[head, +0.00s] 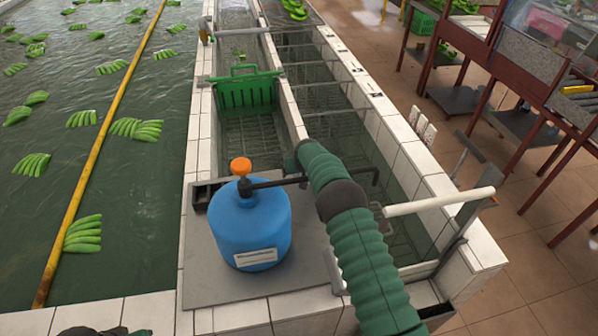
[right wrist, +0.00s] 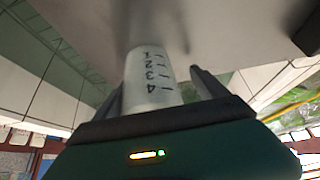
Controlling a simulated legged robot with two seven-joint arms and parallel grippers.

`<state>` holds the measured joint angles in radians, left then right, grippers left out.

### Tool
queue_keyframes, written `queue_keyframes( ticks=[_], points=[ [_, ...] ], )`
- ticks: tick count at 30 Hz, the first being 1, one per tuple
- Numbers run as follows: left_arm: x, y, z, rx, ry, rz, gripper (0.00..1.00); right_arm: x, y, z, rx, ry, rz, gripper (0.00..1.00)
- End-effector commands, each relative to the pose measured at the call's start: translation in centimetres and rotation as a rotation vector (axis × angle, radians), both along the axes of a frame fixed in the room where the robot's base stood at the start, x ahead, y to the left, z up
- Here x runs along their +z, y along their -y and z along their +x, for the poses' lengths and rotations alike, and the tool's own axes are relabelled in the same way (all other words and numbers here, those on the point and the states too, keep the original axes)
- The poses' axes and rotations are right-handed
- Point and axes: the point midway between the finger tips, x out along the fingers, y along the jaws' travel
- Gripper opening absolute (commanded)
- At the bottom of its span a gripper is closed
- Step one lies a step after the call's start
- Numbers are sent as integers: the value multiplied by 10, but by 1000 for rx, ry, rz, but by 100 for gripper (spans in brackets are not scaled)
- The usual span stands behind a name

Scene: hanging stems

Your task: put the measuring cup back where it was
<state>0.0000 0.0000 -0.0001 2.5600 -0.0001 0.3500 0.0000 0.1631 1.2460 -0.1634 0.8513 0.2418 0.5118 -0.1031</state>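The measuring cup is a whitish cylinder (right wrist: 152,85) with dark marks and numbers, shown upside down in the right wrist view. It is between the two fingers of my right gripper (right wrist: 158,80). The left-hand finger is close beside the cup, and a gap shows between the cup and the right-hand finger. The cup's far end meets a blurred grey surface. In the head view my green right arm comes from the bottom right; its sleeve hides the gripper and the cup. My left gripper is not seen; only a dark bit of my body shows at the bottom left.
A blue sprayer tank (head: 250,228) with an orange cap and a black wand stands on a grey board (head: 205,270), left of my arm. A green crate (head: 246,90) sits in the tiled channel behind. A white pipe (head: 438,201) is at right. Water with bananas lies left.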

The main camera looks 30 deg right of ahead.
Motion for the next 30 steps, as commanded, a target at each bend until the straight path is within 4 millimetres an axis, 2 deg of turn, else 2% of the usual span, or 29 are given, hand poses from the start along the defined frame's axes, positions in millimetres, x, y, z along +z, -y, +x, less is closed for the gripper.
queue_keyframes(
  ticks=[7,19,30],
  points=[
    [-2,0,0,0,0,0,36,5,2,-3,-2,1,2,83],
    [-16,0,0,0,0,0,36,61,-9,-36,0,2,0,83],
    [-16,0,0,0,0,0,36,64,-8,-38,-2,-1,1,83]
  ],
)
